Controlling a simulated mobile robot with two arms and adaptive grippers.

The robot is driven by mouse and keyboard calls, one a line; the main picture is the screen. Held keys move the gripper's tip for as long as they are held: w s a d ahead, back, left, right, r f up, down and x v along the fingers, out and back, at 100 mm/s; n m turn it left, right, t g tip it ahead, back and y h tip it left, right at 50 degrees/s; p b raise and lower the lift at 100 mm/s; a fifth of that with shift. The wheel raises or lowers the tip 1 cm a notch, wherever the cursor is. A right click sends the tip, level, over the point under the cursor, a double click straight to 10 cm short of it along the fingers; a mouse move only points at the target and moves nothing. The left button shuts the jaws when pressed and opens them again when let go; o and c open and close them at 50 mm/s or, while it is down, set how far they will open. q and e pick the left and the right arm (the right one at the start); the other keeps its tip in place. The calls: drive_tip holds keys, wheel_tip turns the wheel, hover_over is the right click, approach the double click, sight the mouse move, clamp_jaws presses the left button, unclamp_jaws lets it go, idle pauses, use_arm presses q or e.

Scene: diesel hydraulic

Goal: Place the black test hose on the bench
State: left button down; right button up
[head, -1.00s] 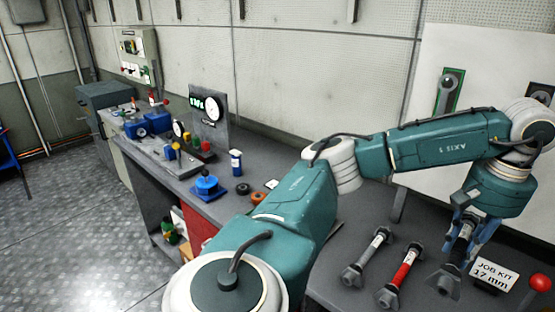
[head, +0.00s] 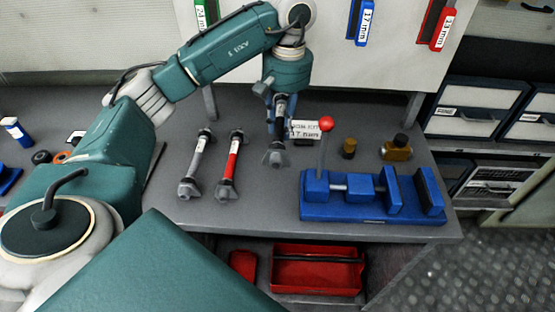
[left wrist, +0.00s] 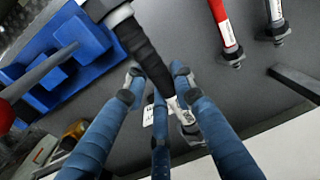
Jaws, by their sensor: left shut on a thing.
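My left gripper (head: 281,100) is shut on the black test hose (head: 279,130), over the bench (head: 250,212). The hose has grey end fittings and a white label. One fitting points toward the bench front; I cannot tell whether it touches the top. In the left wrist view the black hose (left wrist: 143,48) runs between the blue fingers (left wrist: 158,88), which partly hide its far end. A red hose (head: 234,158) and a grey hose (head: 197,160) lie side by side on the bench, left of the black one. My right gripper is not in view.
A blue vise-like fixture (head: 350,212) with a red-knobbed lever (head: 326,123) stands right of the hose. A red tray (head: 318,252) sits below. The bench front is clear.

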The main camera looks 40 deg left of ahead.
use_arm(q)
wheel_tip(320, 180, down, 9)
drive_tip(key=shift+s+r+p, duration=0.1)
drive_tip(key=shift+p, duration=0.8)
drive_tip(key=shift+f, duration=0.6)
wheel_tip(320, 180, down, 3)
drive_tip(key=shift+f+p, duration=0.1)
drive_tip(key=shift+p, duration=0.45)
drive_tip(key=shift+f, duration=0.25)
drive_tip(key=c, duration=1.4)
unclamp_jaws()
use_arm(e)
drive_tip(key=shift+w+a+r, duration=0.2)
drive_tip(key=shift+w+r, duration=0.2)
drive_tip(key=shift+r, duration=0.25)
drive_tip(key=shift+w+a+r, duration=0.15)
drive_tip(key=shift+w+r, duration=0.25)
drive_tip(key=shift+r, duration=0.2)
use_arm(q)
drive_tip(key=shift+r, duration=0.15)
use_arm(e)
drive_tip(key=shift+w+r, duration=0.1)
